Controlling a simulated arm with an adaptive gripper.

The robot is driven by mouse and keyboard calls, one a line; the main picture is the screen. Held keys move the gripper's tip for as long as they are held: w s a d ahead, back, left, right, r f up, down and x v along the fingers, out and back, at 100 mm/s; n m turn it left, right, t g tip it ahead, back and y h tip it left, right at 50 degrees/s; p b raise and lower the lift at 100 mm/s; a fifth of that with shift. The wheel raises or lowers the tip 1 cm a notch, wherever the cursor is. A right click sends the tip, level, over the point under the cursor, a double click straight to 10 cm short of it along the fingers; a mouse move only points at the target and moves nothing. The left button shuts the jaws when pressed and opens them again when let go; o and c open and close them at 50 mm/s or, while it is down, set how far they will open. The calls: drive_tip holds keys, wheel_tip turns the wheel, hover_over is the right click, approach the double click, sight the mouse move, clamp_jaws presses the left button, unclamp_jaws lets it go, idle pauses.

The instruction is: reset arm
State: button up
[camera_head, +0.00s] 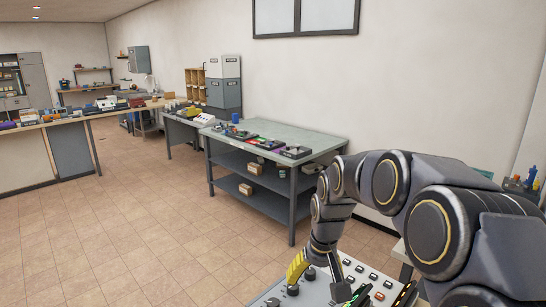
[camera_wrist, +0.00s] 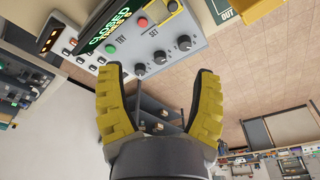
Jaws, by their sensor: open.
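My gripper (camera_wrist: 160,108) has two yellow ridged fingers spread wide apart in the wrist view, with nothing between them. In the head view my gripper (camera_head: 298,270) shows at the lower right, pointing down close to a control panel (camera_head: 318,290). In the wrist view the panel (camera_wrist: 205,32) lies beyond the fingertips, with dark knobs, a green button, a red button, and the words TRY and SET. A dark display (camera_wrist: 112,25) on it reads CLOSED in green. I cannot tell from the head view whether a finger touches the panel.
A grey-topped workbench (camera_head: 300,139) with parts and trays on top stands behind the arm. Grey cabinets (camera_head: 223,90) stand beyond it. A long counter (camera_head: 70,117) runs at the left. The tiled floor (camera_head: 140,230) at the left is clear.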

drive_tip(key=s+d+r+g, duration=0.1)
drive_tip(key=s+g, duration=0.3)
drive_tip(key=s, duration=2.7)
drive_tip(key=shift+d, duration=0.5)
